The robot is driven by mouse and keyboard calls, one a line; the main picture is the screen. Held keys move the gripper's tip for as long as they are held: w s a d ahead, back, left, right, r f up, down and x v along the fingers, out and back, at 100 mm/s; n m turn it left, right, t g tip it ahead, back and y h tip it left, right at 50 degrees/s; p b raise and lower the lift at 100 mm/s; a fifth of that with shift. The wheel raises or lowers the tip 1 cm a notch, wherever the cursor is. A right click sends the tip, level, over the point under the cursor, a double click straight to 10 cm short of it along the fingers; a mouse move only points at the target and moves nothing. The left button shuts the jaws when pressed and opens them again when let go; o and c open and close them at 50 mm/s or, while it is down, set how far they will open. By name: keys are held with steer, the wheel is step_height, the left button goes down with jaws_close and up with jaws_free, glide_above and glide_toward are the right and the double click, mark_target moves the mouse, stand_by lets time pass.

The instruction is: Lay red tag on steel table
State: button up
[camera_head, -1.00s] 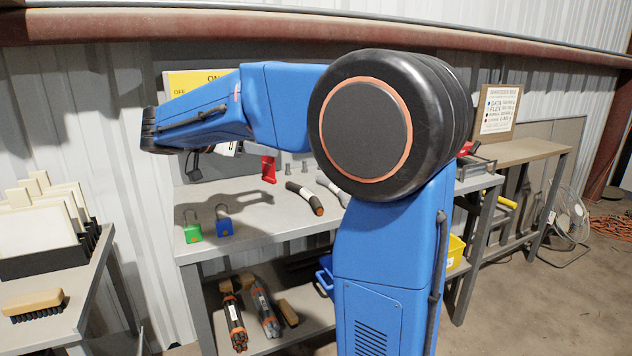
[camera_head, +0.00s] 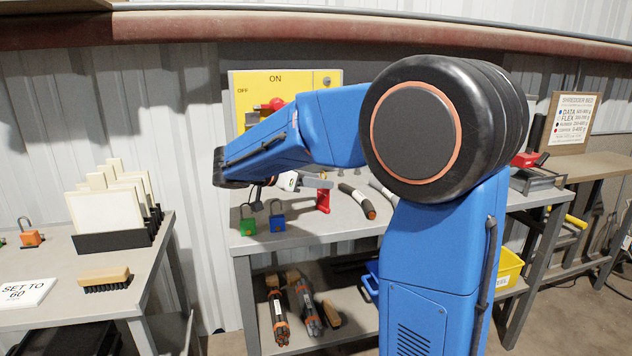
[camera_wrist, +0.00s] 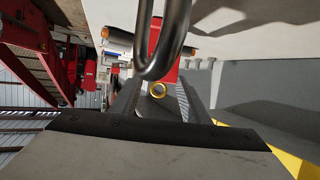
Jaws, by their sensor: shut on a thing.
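The red tag (camera_head: 323,201) hangs upright at the end of my gripper (camera_head: 322,184), low over the steel table (camera_head: 300,239). I cannot tell whether its lower edge touches the tabletop. In the wrist view my gripper (camera_wrist: 158,98) is shut on the red tag (camera_wrist: 171,75), with a brass-coloured ring between the fingers. A dark metal loop (camera_wrist: 160,62) crosses in front and hides part of the tag. The steel table's pale top also shows in the wrist view (camera_wrist: 235,35).
A green padlock (camera_head: 248,226) and a blue padlock (camera_head: 277,222) stand left of the tag. A cable piece with an orange end (camera_head: 357,201) lies to its right. A yellow ON/OFF panel (camera_head: 250,88) is behind.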

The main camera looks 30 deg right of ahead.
steer(key=shift+f, duration=0.1)
steer(key=o, duration=1.3)
steer(key=v, duration=1.2)
steer(key=shift+w, duration=0.1)
steer(key=shift+a, duration=0.15)
